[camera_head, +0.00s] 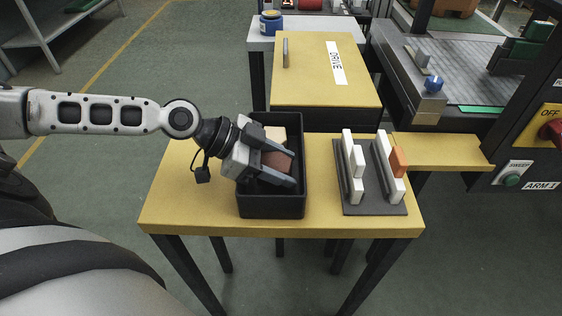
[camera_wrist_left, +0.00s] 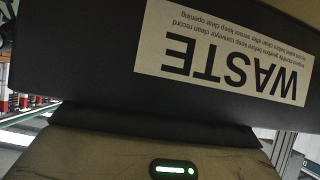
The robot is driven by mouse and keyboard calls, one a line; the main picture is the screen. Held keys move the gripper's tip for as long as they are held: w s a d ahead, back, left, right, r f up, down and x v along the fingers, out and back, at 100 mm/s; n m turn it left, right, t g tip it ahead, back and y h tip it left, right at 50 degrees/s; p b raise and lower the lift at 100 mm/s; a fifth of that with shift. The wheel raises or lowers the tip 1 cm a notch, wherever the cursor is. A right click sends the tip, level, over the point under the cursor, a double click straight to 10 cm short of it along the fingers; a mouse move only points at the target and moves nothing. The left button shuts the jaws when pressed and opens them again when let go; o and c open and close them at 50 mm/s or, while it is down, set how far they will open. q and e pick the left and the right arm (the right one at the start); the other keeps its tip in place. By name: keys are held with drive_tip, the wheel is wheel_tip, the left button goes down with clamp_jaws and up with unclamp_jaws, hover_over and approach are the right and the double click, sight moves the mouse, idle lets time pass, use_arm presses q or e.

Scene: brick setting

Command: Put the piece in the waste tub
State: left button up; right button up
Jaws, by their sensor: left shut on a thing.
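The black waste tub (camera_head: 272,207) stands on the yellow table. Its dark wall with an upside-down WASTE label (camera_wrist_left: 232,60) fills much of the left wrist view. My left gripper (camera_head: 292,168) reaches in from the left over the tub, its fingers pointing right. It is shut on a reddish-brown piece (camera_head: 277,161), held within the tub's outline; how high it is above the floor of the tub is hard to tell. A beige block (camera_head: 273,134) shows in the back of the tub. The fingertips and the piece do not show in the left wrist view. My right gripper is not in view.
A grey rack (camera_head: 373,209) with white upright pieces and an orange piece (camera_head: 398,163) stands right of the tub. Behind is a yellow DRIVE panel (camera_head: 312,80). A conveyor (camera_head: 465,75) and a control panel with a red knob are at the right. The table's front left is clear.

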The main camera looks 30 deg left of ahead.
sight(280, 161)
use_arm(q)
drive_tip(key=o, duration=1)
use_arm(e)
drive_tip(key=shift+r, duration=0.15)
use_arm(q)
drive_tip(key=shift+r, duration=0.3)
drive_tip(key=shift+r+p, duration=0.5)
drive_tip(key=shift+p, duration=0.15)
drive_tip(key=v, duration=0.1)
drive_tip(key=b+v, duration=0.1)
drive_tip(key=shift+s+a, duration=0.2)
drive_tip(key=shift+a, duration=0.2)
drive_tip(key=shift+b+v, duration=0.65)
drive_tip(key=shift+v, duration=3.95)
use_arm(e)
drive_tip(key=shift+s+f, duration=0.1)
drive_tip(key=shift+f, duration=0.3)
use_arm(q)
drive_tip(key=shift+d, duration=0.15)
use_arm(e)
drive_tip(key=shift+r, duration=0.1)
